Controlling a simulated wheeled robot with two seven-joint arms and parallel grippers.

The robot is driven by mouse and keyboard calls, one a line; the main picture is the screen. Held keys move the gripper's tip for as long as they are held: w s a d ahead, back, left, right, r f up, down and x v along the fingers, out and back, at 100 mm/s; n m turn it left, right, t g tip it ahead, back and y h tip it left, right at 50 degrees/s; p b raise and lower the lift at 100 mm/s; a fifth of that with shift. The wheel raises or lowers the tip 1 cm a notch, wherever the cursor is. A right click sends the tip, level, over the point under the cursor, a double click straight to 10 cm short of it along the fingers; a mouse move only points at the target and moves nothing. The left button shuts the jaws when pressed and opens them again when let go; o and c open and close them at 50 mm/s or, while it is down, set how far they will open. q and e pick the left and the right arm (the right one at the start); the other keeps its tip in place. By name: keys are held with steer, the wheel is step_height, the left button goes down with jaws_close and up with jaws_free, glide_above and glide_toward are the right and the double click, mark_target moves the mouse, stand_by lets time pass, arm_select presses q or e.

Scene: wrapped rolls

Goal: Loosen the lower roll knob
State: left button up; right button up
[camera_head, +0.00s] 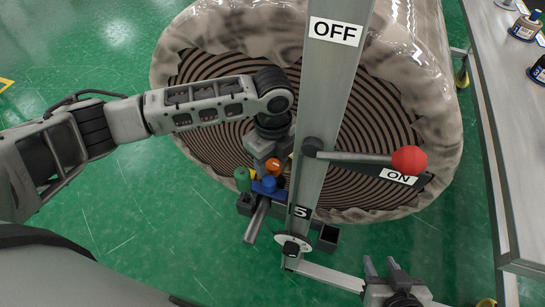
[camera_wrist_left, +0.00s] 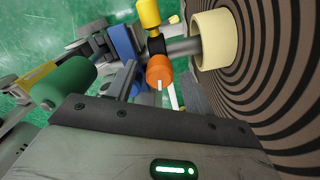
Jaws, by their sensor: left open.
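Coloured knobs sit in a cluster in front of the wrapped roll (camera_head: 205,135). An orange knob (camera_head: 272,166) with a white mark shows in the left wrist view (camera_wrist_left: 160,70). A green knob (camera_head: 243,178), a blue part (camera_head: 266,186) and a yellow part (camera_wrist_left: 148,13) are close by. I cannot tell which one is the lower roll knob. My left gripper (camera_head: 268,158) is open just above the cluster. In the wrist view the orange knob appears ahead of its jaws; I see no grip on it. My right gripper (camera_head: 381,267) is open and empty at the lower right.
A grey upright post (camera_head: 318,120) with OFF and ON labels stands right of the left gripper. A lever with a red ball (camera_head: 409,160) sticks out from it. A dial (camera_head: 292,244) is at its foot. A grey table (camera_head: 510,110) stands at the right edge.

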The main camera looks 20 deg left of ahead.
mark_target(273, 162)
arm_select(q)
step_height(273, 162, up, 3)
steer(key=p, duration=0.3)
steer(key=shift+r, duration=0.2)
steer(key=shift+r+b, duration=0.35)
steer(key=shift+b, duration=0.05)
steer(key=shift+r, duration=1.95)
steer(key=shift+f, duration=0.1)
